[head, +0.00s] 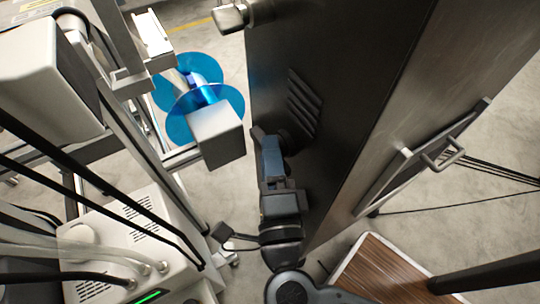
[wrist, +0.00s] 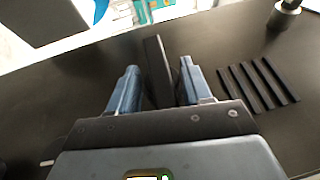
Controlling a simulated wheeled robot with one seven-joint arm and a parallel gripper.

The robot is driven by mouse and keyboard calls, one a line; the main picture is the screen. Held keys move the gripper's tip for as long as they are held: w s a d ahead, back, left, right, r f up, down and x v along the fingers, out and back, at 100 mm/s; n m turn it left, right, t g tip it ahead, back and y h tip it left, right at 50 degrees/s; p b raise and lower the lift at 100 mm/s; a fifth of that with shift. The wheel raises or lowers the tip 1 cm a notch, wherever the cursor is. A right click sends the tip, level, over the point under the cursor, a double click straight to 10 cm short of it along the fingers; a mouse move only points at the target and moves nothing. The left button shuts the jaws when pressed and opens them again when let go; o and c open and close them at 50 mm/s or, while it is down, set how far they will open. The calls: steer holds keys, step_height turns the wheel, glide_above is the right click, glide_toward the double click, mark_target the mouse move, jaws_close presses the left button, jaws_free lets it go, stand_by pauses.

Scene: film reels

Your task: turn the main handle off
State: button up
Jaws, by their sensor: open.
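A dark, flat upright lever (wrist: 155,62), which looks like the main handle, stands out from the side of the black cabinet (wrist: 60,105). My gripper (wrist: 158,68) is open, with one blue-grey finger on each side of the lever. Narrow gaps show between the lever and both fingers. In the head view, my gripper (head: 270,142) is beside the dark side panel of the cabinet (head: 350,60). My own fingers and wrist hide most of the lever there. Its lower end is hidden behind the gripper body in the wrist view.
Slanted vent slats (wrist: 258,84) lie right of the gripper on the panel. A metal knob (head: 230,16) sticks out near the panel's top. A grey box (head: 217,135) and blue reels (head: 205,105) stand close on the left. A wooden top (head: 380,270) is at lower right.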

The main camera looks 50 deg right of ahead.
steer(key=c, duration=0.7)
steer(key=shift+f, duration=0.1)
stand_by(1.3)
steer(key=o, duration=0.7)
steer(key=shift+a, duration=0.1)
steer(key=r+v, duration=0.1)
steer(key=v, duration=0.6)
steer(key=shift+s+a+f, duration=0.2)
steer(key=shift+s+f, duration=0.2)
steer(key=shift+f, duration=0.1)
